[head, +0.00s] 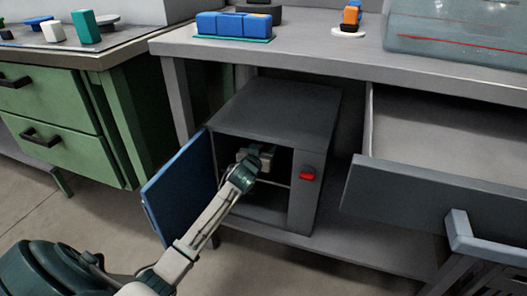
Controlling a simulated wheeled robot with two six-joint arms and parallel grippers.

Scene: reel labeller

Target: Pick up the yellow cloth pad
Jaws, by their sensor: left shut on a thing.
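My left arm reaches from the lower left into the open grey cabinet (272,105) under the bench. My left gripper (262,153) is inside the upper part of the cabinet, above a thin shelf line. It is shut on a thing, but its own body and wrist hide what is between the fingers. I cannot make out the yellow cloth pad in this view. My right gripper is not in view.
The cabinet's blue door (178,188) stands open to the left of my arm. A red knob (308,173) is on its right front. An open drawer (430,198) juts out at right. Green drawers (55,120) stand at left. A blue block (232,24) is on the bench.

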